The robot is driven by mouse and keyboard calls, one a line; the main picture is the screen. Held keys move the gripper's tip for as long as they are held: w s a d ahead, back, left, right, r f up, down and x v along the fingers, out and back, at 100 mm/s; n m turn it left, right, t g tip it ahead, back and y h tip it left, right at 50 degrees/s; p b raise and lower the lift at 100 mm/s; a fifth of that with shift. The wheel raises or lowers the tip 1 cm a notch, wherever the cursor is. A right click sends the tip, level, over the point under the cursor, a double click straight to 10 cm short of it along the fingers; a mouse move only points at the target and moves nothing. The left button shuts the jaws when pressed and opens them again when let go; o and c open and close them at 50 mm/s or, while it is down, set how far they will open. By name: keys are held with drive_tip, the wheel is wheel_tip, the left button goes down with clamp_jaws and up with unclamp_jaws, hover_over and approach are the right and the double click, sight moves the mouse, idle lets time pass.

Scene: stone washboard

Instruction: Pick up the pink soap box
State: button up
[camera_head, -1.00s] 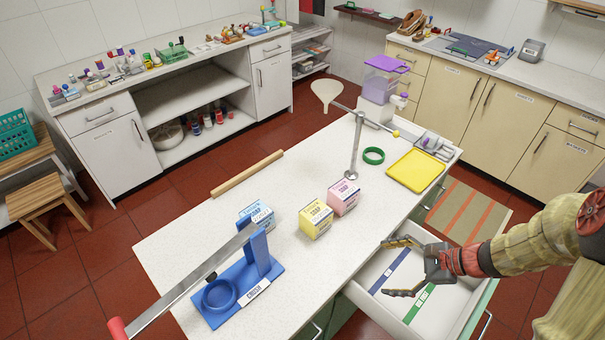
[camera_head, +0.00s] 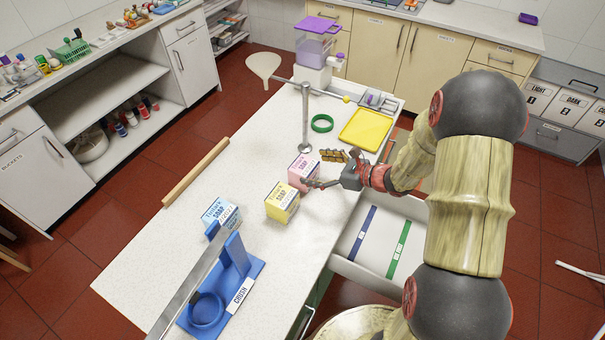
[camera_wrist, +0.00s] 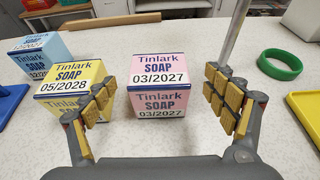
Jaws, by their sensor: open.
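The pink soap box (camera_head: 302,171) stands on the white counter, right of the yellow soap box (camera_head: 282,202). In the wrist view the pink soap box (camera_wrist: 158,84) reads "Tinlark SOAP 03/2027" and lies ahead, between the two fingers. My gripper (camera_head: 326,170) is open and empty, beside the pink box on its right. In the wrist view my gripper (camera_wrist: 160,103) has its fingers spread wide. The left finger overlaps the yellow soap box (camera_wrist: 70,82) in the picture; I cannot tell if they touch.
A blue soap box (camera_head: 221,216) and a blue crusher (camera_head: 207,308) with a long lever are to the left. A metal post (camera_head: 305,115), green ring (camera_head: 322,123) and yellow tray (camera_head: 366,129) lie beyond. An open drawer (camera_head: 352,274) juts out below the counter's right edge.

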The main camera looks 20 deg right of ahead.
drive_tip(key=b+x, duration=0.1)
drive_tip(key=x, duration=0.4)
drive_tip(key=shift+s+f, duration=0.15)
drive_tip(key=shift+c, duration=0.3)
drive_tip(key=c, duration=1.5)
